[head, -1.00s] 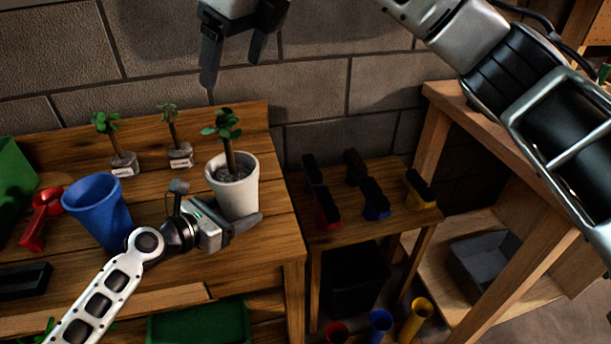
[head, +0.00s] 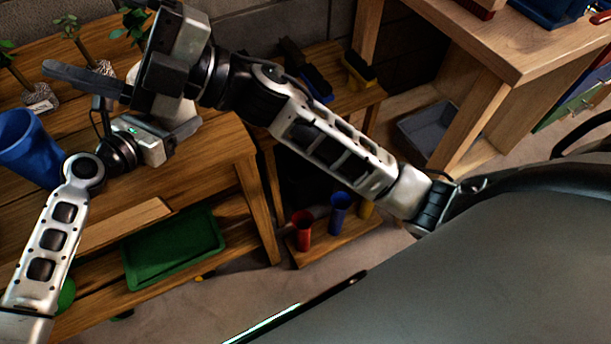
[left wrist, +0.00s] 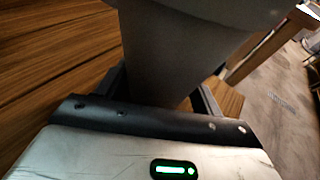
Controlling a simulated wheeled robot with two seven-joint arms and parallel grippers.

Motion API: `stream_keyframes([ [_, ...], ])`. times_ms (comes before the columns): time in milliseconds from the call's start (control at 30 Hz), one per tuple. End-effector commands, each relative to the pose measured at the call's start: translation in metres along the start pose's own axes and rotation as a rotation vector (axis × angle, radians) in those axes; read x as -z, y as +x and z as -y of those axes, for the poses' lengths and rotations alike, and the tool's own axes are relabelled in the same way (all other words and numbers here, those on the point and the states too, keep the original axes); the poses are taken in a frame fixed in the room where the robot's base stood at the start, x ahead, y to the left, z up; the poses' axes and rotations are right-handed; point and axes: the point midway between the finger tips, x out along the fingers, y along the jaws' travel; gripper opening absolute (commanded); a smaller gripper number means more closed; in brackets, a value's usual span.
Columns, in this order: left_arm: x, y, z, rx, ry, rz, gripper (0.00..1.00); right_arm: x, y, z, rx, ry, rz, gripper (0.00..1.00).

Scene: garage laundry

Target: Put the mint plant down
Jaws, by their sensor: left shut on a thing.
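The plant in the white pot, which I take for the mint, stands upright at the wooden bench (head: 215,165). Its pot (head: 180,112) is mostly hidden behind my right gripper in the head view, and its leaves (head: 136,24) show above. My left gripper (head: 178,130) is shut on the pot low down. In the left wrist view the pot (left wrist: 185,55) fills the space between the fingers. I cannot tell whether its base touches the bench. My right gripper (head: 85,80) is in front of the plant, one dark finger pointing left; its opening is not clear.
A blue cup (head: 28,148) stands left of my left gripper. Two small potted seedlings (head: 40,98) (head: 104,68) are behind. A green tray (head: 175,250) lies on the lower shelf. Brushes (head: 357,70) and coloured cups (head: 302,230) are on the stand to the right.

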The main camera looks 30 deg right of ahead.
Motion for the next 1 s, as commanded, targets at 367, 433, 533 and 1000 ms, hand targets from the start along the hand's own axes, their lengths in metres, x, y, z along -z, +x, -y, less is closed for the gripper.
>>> stream_keyframes([
  [367,0.000,0.000,0.000,0.000,0.000,0.000,0.54,-0.074,-0.230,0.100,-0.212,0.693,1.041,0.77],
  [433,0.000,0.000,0.000,0.000,0.000,0.000,0.54,-0.064,-0.272,0.124,-0.213,0.797,1.198,0.77],
  [533,0.000,0.000,0.000,0.000,0.000,0.000,0.54,-0.042,-0.320,0.153,-0.205,0.921,1.379,0.77],
  [1000,0.000,0.000,0.000,0.000,0.000,0.000,0.54,0.004,-0.381,0.189,-0.180,1.101,1.621,0.77],
])
